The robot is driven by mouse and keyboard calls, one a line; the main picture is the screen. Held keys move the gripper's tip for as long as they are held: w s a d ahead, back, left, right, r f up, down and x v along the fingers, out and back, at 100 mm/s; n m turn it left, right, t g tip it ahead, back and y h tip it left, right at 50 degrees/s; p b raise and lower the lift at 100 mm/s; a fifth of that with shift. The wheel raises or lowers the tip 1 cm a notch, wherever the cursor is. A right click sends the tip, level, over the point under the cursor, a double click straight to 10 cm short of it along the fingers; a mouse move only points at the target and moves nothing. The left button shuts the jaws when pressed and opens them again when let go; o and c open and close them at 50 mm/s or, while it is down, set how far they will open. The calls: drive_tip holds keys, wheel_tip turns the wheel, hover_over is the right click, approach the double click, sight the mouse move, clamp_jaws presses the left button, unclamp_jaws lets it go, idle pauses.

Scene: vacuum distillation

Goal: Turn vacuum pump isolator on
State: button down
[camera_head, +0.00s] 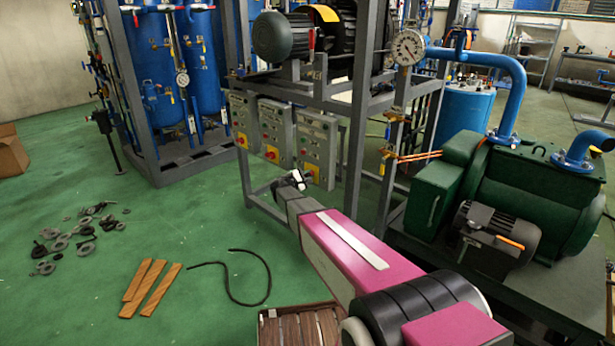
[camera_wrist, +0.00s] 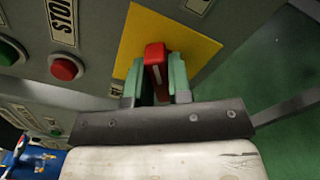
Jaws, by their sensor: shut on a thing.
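The isolator is a red rotary handle (camera_wrist: 155,54) on a yellow square plate (camera_wrist: 197,42), mounted on a grey control box. In the wrist view my gripper (camera_wrist: 157,76) has its two green fingers on either side of the red handle, shut on it. The handle has a pale line on its face and points roughly up and down in the picture. In the head view my gripper (camera_head: 293,181) is at the lower left of the rightmost grey control box (camera_head: 317,135), where the arm's end partly hides the isolator.
Two more control boxes (camera_head: 243,115) (camera_head: 275,128) hang on the frame. A green pump (camera_head: 520,190) stands right; washers and wood strips lie on the floor.

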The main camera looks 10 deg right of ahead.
drive_tip(key=m, duration=0.7)
drive_tip(key=shift+s+f, duration=0.1)
drive_tip(key=shift+f, duration=0.05)
idle(0.6)
drive_tip(key=c, duration=1)
unclamp_jaws()
drive_tip(key=shift+c, duration=0.2)
drive_tip(key=v, duration=1)
drive_tip(key=shift+s+a, duration=0.25)
drive_tip(key=shift+a, duration=0.05)
